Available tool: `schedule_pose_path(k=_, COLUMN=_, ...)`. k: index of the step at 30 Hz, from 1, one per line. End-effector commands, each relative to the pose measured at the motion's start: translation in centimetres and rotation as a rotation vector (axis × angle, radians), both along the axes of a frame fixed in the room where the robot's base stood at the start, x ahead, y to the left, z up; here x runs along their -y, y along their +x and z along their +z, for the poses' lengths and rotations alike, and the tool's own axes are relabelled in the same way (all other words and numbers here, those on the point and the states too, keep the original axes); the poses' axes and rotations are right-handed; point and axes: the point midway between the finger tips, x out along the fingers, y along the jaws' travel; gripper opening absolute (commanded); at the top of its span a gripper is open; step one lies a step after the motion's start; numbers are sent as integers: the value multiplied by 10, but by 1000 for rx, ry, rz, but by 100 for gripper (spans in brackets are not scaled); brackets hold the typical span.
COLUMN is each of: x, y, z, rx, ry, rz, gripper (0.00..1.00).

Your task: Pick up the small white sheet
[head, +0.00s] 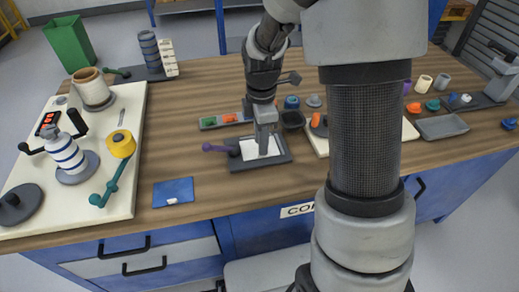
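A small white sheet (251,151) lies in a shallow dark grey tray (262,164) near the middle of the table. My gripper (263,150) points straight down over the sheet and covers part of it. Its fingertips look close together at the sheet. I cannot tell whether they touch it or hold anything between them.
A purple-handled tool (214,148) is against the tray's left side. A small tray of coloured pieces (225,120) lies behind it. A blue pad (173,192) lies front left, beside a cream board (125,205). Wooden tabletop is clear between pad and dark tray.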

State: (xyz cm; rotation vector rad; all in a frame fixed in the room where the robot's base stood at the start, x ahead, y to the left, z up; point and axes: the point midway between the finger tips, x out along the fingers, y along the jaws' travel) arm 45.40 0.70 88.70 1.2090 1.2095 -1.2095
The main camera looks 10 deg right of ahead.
Motion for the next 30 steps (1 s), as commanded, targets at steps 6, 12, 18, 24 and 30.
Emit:
schedule_pose_path(k=6, x=2, y=0, z=-33, rx=-1, ry=0, rz=2, gripper=27)
schedule_pose_path(k=12, x=3, y=0, z=-35, rx=1, ry=0, rz=1, gripper=27)
schedule_pose_path(k=18, x=3, y=0, z=-34, rx=1, ry=0, rz=0, gripper=0)
schedule_pose_path(k=24, x=3, y=0, z=-34, rx=1, ry=0, rz=0, gripper=0)
schedule_pose_path(k=30, x=3, y=1, z=-29, rx=2, ry=0, rz=0, gripper=0)
